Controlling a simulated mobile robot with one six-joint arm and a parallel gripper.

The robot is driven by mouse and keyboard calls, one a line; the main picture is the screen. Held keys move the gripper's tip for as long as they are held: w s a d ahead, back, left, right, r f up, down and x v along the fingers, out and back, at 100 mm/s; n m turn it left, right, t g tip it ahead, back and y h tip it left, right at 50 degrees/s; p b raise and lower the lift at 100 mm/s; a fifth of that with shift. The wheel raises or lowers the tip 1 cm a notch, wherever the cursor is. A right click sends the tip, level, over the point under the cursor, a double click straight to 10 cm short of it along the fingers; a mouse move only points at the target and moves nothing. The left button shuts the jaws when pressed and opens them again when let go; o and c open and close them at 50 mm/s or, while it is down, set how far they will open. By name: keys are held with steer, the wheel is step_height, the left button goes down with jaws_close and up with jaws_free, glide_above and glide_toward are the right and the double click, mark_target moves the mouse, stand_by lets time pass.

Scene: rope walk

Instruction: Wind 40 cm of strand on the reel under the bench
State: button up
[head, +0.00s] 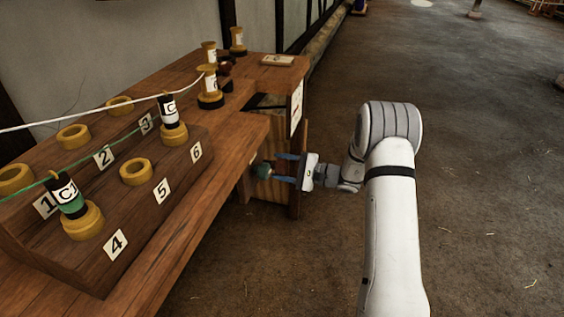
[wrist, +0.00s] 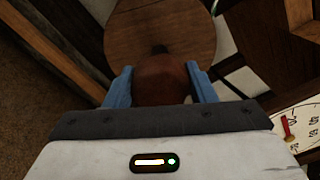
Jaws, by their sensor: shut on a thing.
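In the wrist view, the reel under the bench shows as a round wooden disc (wrist: 150,25) close ahead of my gripper (wrist: 162,84). A brown rounded knob (wrist: 160,80) stands in front of the disc, between my two blue fingers, and they are shut on it. In the head view, my gripper (head: 280,168) reaches in from the right, below the top of the bench (head: 235,140). The reel is mostly hidden there by the bench and my fingers. I cannot tell how much strand is on it.
A dial (wrist: 300,122) with a red pointer shows at the wrist view's lower right. On the bench, a numbered rack (head: 140,210) holds bobbins C1 (head: 68,195) and C2 (head: 170,110). A white strand (head: 110,115) and a green one cross it. The floor (head: 480,180) at right is clear.

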steer(key=m+p, duration=0.1)
steer(key=m, duration=0.1)
steer(key=m+p, duration=0.2)
steer(key=shift+r+m, duration=0.2)
steer(key=shift+m, duration=0.2)
steer(key=m+p, duration=0.3)
steer(key=m, duration=0.1)
steer(key=m+p, duration=0.2)
steer(key=m, duration=0.2)
steer(key=shift+w+p, duration=0.1)
steer(key=shift+p, duration=0.25)
steer(key=m+p, duration=0.2)
steer(key=m, duration=0.2)
steer(key=shift+f+m, duration=0.1)
steer(key=shift+m, duration=0.2)
steer(key=m+p, duration=0.2)
steer(key=m, duration=0.2)
steer(key=shift+w+m, duration=0.1)
steer(key=shift+m, duration=0.2)
steer(key=m+p, duration=0.2)
steer(key=m, duration=0.2)
steer(key=shift+d+f+m, duration=0.1)
steer(key=shift+f+m, duration=0.05)
steer(key=shift+m, duration=0.15)
steer(key=m+p, duration=0.1)
steer(key=m, duration=0.3)
steer(key=shift+f, duration=0.1)
steer(key=shift+f+m+p, duration=0.1)
steer(key=shift+m+p, duration=0.25)
steer(key=shift+m, duration=1.85)
